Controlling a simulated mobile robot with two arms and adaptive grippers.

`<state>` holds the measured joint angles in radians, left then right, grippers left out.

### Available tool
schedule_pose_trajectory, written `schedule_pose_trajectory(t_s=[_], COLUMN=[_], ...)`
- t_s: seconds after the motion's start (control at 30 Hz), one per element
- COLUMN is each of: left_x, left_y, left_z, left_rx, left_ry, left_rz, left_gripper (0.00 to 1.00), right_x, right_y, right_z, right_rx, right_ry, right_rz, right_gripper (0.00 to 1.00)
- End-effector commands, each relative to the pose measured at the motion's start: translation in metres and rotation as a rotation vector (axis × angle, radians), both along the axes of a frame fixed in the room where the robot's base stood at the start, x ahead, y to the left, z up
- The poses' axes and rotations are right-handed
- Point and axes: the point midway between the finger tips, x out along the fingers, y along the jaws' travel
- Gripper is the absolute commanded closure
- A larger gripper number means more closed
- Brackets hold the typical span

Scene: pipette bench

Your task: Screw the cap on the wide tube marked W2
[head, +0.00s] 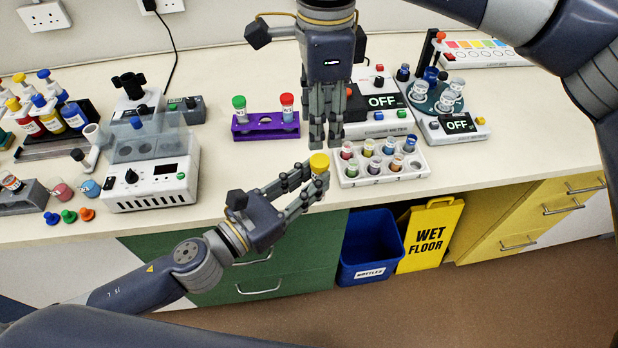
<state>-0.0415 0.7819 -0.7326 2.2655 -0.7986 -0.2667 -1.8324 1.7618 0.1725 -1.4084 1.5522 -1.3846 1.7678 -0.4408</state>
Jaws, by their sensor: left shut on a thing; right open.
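My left gripper (318,180) is shut on a wide tube (320,174) in front of the bench edge. A yellow cap (319,162) sits at the top of this tube; I cannot tell whether it is screwed tight. The tube's body is mostly hidden by the fingers and I cannot read its mark. My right gripper (326,143) points down from above, just behind and above the yellow cap. It is open, with nothing seen in it. A purple rack (266,130) on the bench holds a green-capped tube (240,108) and a red-capped tube (287,106).
A white tray (381,178) of small coloured vials lies just right of the grippers. Behind it stand two devices reading OFF (383,102) (458,124). A white machine with a clear lid (152,182) is at left. A blue bin (368,246) and a yellow sign (430,237) stand below.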

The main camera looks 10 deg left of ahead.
Motion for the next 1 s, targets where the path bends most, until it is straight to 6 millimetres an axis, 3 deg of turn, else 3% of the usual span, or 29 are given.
schedule_pose_trajectory(t_s=[0.27, 0.7, 1.0], left_x=[0.000, 0.000, 0.000], left_y=[0.000, 0.000, 0.000], left_z=[0.000, 0.000, 0.000], left_rx=[0.000, 0.000, 0.000], left_ry=[0.000, 0.000, 0.000], left_rz=[0.000, 0.000, 0.000], left_gripper=[1.00, 1.00, 1.00], right_x=[0.000, 0.000, 0.000], right_y=[0.000, 0.000, 0.000], right_z=[-0.003, -0.062, -0.080], right_rx=[0.000, -0.001, 0.001], right_ry=[0.001, 0.003, 0.000], right_rz=[-0.002, -0.004, -0.003], right_gripper=[0.56, 0.56, 0.56])
